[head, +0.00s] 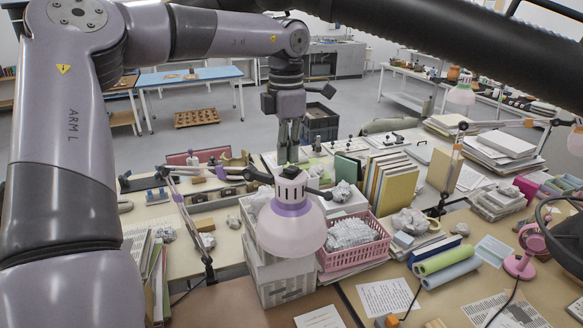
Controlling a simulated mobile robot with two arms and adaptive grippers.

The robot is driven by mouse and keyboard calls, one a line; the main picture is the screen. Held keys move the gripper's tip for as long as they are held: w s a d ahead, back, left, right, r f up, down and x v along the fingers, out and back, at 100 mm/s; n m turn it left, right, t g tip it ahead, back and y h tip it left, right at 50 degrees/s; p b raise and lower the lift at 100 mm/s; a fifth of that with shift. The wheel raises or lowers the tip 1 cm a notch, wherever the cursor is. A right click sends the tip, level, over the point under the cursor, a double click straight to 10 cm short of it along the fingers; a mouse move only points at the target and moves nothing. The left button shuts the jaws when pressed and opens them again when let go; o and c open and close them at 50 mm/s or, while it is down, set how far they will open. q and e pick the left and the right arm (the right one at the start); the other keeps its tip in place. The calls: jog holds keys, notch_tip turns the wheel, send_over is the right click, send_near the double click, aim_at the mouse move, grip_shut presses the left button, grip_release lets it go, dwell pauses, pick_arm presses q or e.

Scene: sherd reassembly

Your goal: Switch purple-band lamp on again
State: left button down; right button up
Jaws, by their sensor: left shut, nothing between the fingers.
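The purple-band lamp (292,228) is in the middle of the head view. It has a pale pink dome shade, a purple band around its upper part and a slotted white cap (290,188) on top. Its jointed arm (185,215) runs off to the left. The shade's opening faces down, so I cannot tell whether it is lit. My left gripper (288,158) points down with its fingers shut and empty, directly above or just behind the cap. I cannot tell whether the fingertips touch it. No switch can be made out. My right gripper is not in view.
White boxes (275,280) stand under the shade. A pink basket (355,242) of crumpled paper is beside it, with upright folders (390,185) behind. Other pink lamps (461,95) stand at the right. A dark tube crosses the upper right. The grey floor behind is partly open.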

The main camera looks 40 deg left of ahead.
pick_arm(q)
jog(key=shift+f+b, duration=0.3)
jog(key=shift+f, duration=0.1)
jog(key=shift+f+b, duration=0.6)
jog(key=shift+f, duration=0.3)
dwell(0.4)
jog(key=shift+r+p, duration=0.4)
jog(key=shift+r, duration=0.05)
notch_tip(320, 180, up, 4)
jog(key=p, duration=0.3)
notch_tip(320, 180, up, 2)
jog(key=shift+r, duration=0.15)
dwell(0.4)
